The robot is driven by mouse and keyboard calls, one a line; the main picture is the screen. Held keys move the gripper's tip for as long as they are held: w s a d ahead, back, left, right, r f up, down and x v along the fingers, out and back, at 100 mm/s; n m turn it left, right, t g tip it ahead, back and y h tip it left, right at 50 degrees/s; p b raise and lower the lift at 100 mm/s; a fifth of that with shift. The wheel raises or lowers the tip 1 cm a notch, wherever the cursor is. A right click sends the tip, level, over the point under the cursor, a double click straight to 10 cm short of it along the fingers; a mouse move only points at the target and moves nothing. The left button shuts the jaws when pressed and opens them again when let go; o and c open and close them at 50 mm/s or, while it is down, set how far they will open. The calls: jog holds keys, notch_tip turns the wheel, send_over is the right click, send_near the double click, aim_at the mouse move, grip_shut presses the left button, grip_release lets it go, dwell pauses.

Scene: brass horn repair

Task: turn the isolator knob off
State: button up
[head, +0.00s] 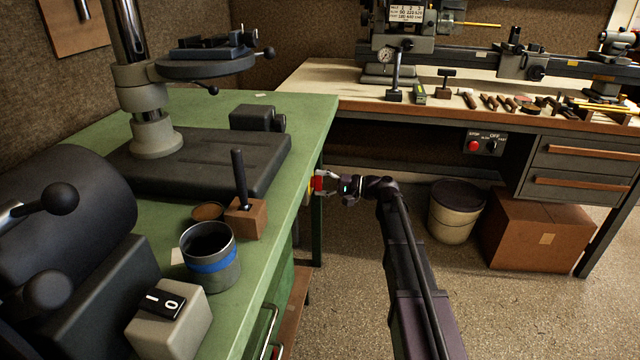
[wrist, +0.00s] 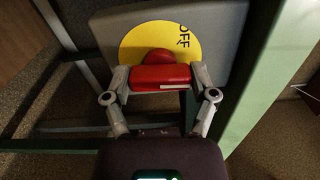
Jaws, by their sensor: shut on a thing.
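The isolator knob (head: 318,183) is red and sits at the right edge of the green bench. In the wrist view the red knob (wrist: 160,78) stands in front of a round yellow plate (wrist: 195,40) on a grey box (wrist: 228,18). The word OFF is printed sideways at the plate's upper right.
The green bench (head: 285,105) carries a drill press, a blue-banded can (head: 212,262) and a grey switch box (head: 170,318). Behind stands a wooden bench with a lathe and a STOP/OFF panel (head: 484,144). A bin (head: 455,215) and cardboard box (head: 540,232) stand below. Floor around my arm is clear.

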jog(key=n, duration=0.5)
jog(key=shift+n, duration=2.5)
jog(key=o, duration=1)
jog(key=shift+d, duration=0.1)
jog(key=shift+s+d, duration=0.35)
jog(key=shift+d, duration=1.55)
jog(key=shift+s+d, duration=0.4)
jog(key=shift+d, duration=1.55)
jog(key=shift+s+d, duration=0.35)
jog(key=shift+d, duration=1.55)
